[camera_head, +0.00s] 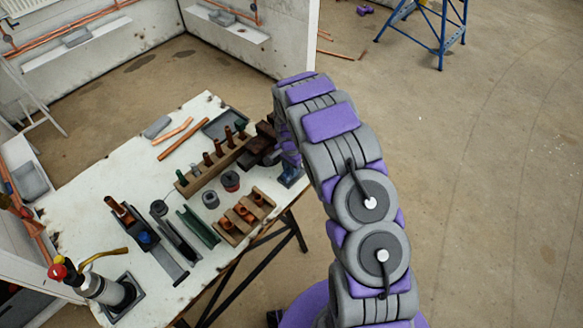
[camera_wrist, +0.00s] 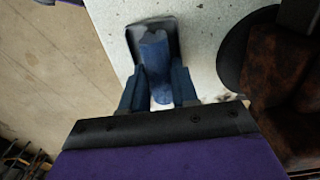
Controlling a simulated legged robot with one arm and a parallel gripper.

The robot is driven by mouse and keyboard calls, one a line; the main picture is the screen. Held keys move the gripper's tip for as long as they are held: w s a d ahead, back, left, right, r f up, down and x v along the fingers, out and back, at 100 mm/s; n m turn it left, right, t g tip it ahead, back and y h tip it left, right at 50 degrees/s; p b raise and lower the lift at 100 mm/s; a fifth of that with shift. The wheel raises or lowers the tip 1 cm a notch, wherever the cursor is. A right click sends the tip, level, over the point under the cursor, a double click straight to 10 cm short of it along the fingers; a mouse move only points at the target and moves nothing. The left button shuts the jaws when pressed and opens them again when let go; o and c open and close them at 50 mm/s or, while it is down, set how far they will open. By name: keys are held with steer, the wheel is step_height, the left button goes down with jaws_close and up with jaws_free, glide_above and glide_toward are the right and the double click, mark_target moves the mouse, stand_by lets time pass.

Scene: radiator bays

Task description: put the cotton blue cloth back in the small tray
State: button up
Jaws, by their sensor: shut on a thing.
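The blue cloth (camera_wrist: 154,52) shows in the wrist view as a rolled, upright-looking bundle between the two blue fingers of my gripper (camera_wrist: 158,82). My gripper is shut on it. A small dark grey tray (camera_wrist: 134,36) lies on the white tabletop directly behind the cloth, and the cloth's far end overlaps it in the picture. I cannot tell whether the cloth touches the tray floor. In the head view my gripper (camera_head: 291,172) is low at the table's right edge.
A rusty brown block-like tool (camera_wrist: 292,95) is close on the right in the wrist view. The white table (camera_head: 95,175) holds a wooden rack (camera_head: 213,167) of copper fittings, a fitting block (camera_head: 244,215), a larger dark tray (camera_head: 226,124) and a torch (camera_head: 100,288). Open floor lies right.

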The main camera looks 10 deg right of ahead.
steer(key=shift+a, duration=0.25)
steer(key=shift+d, duration=0.2)
steer(key=o, duration=0.9)
steer(key=shift+d, duration=0.6)
steer(key=shift+o, duration=0.2)
steer(key=shift+a, duration=0.5)
steer(key=shift+a+r, duration=0.1)
steer(key=shift+r, duration=0.1)
steer(key=s+d+r+n+p, duration=0.1)
steer(key=s+r, duration=0.2)
steer(key=r, duration=0.7)
steer(key=s+d+r+n+p, duration=0.1)
steer(key=s+r, duration=0.2)
steer(key=r, duration=0.7)
steer(key=s+r+n, duration=0.2)
steer(key=s+r, duration=0.2)
steer(key=s, duration=0.3)
steer(key=s+r+n+g, duration=0.1)
steer(key=s+r, duration=0.3)
steer(key=s, duration=0.4)
steer(key=s+r+n, duration=0.2)
steer(key=s+r, duration=0.2)
steer(key=s, duration=0.3)
steer(key=s+a+r+n, duration=0.1)
steer(key=s+n, duration=0.2)
steer(key=s, duration=1.1)
steer(key=shift+a+r+n+g, duration=0.2)
steer(key=shift+a+n+g, duration=0.05)
steer(key=shift+n+g, duration=0.15)
